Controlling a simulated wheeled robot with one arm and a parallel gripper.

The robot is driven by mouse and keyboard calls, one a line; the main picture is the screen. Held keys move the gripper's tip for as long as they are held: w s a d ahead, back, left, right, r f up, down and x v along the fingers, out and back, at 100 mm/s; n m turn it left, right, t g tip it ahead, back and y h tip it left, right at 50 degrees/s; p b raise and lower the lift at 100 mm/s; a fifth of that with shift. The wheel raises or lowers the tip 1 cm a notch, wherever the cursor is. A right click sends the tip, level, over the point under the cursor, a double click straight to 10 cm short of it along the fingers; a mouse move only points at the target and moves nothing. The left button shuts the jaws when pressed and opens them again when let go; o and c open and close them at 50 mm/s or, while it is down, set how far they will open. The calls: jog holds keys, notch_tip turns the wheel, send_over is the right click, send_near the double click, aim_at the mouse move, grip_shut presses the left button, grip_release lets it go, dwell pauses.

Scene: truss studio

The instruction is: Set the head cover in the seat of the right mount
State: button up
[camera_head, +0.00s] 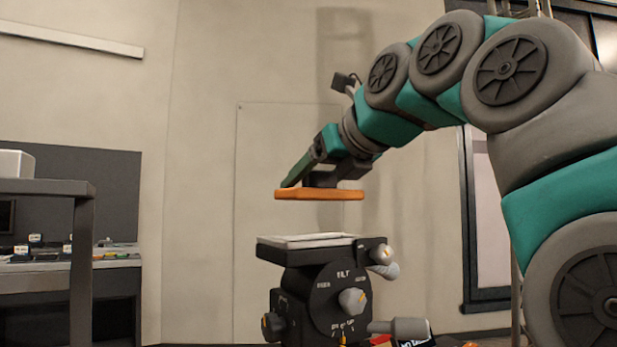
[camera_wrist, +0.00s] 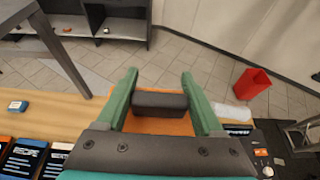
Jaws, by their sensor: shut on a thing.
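The head cover (camera_head: 320,194) is a flat orange plate with a dark grip block on top. It hangs roughly level above the mount, with a clear gap below it. My gripper (camera_head: 300,172) is shut on the cover's dark block. In the wrist view its green fingers (camera_wrist: 160,86) flank the block, and the orange cover (camera_wrist: 160,127) shows beneath. One mount (camera_head: 322,295) is in the head view, a black tilt head with grey knobs. Its pale flat seat (camera_head: 305,240) faces up and is empty. The cover's underside is hidden.
A dark grey table (camera_head: 45,187) stands at the left. The wrist view shows a wooden bench top (camera_wrist: 70,108) with dark labelled boxes (camera_wrist: 50,160) at lower left and a red bin (camera_wrist: 252,83) on the tiled floor. The air around the cover is free.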

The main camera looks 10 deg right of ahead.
jog(key=shift+f+b, duration=1.55)
jog(key=shift+f, duration=0.85)
jog(key=shift+s+f+b, duration=0.1)
jog(key=shift+f+b, duration=0.2)
jog(key=shift+f, duration=0.35)
jog(key=o, duration=1.4)
jog(key=v, duration=0.8)
